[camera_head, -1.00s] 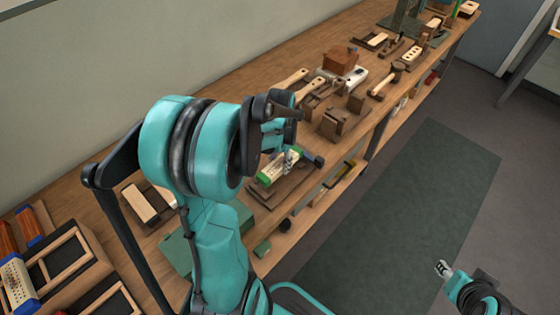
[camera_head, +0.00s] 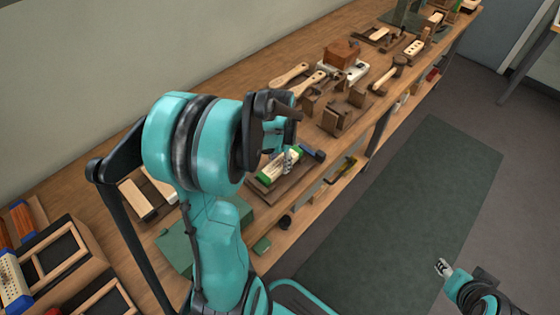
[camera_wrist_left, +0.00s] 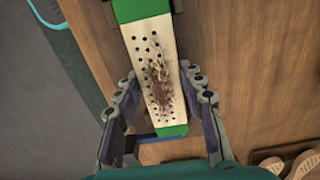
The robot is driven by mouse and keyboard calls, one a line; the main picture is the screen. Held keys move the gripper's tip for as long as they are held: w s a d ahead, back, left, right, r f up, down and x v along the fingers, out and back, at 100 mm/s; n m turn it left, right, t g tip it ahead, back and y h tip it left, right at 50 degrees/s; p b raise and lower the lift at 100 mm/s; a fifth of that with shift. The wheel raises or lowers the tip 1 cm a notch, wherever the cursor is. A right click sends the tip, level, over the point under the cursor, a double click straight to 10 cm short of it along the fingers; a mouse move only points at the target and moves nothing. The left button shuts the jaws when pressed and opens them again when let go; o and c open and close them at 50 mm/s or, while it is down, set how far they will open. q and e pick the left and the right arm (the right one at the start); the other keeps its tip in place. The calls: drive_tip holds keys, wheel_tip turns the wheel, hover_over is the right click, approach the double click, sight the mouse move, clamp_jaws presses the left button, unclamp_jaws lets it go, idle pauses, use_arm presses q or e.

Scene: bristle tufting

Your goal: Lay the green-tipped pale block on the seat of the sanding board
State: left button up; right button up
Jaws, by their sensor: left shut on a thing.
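The green-tipped pale block (camera_head: 273,172) is in my left gripper (camera_head: 289,160). In the left wrist view the pale block (camera_wrist_left: 157,70) has green ends, rows of dark holes and a brown bristly patch in the middle. The fingers of my left gripper (camera_wrist_left: 163,100) stand on both sides of it. The brown sanding board (camera_head: 292,190) lies on the bench directly under or beside the block. I cannot tell whether the block touches it, and my arm hides part of it. My right gripper (camera_head: 443,267) is far off over the floor at lower right, too small to read.
The bench's front edge runs just right of the board. A wooden holder (camera_head: 337,120), a mallet (camera_head: 388,76) and pale-handled brushes (camera_head: 290,76) stand farther back. Framed trays (camera_head: 55,255) are at lower left. A green mat (camera_head: 180,248) lies near my arm.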

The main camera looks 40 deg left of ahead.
use_arm(q)
drive_tip(key=shift+f+b, duration=0.35)
drive_tip(key=shift+f, duration=0.05)
idle(0.5)
drive_tip(key=o, duration=1.7)
drive_tip(key=shift+o, duration=0.2)
drive_tip(key=shift+r+p, duration=3.3)
drive_tip(key=shift+r, duration=0.8)
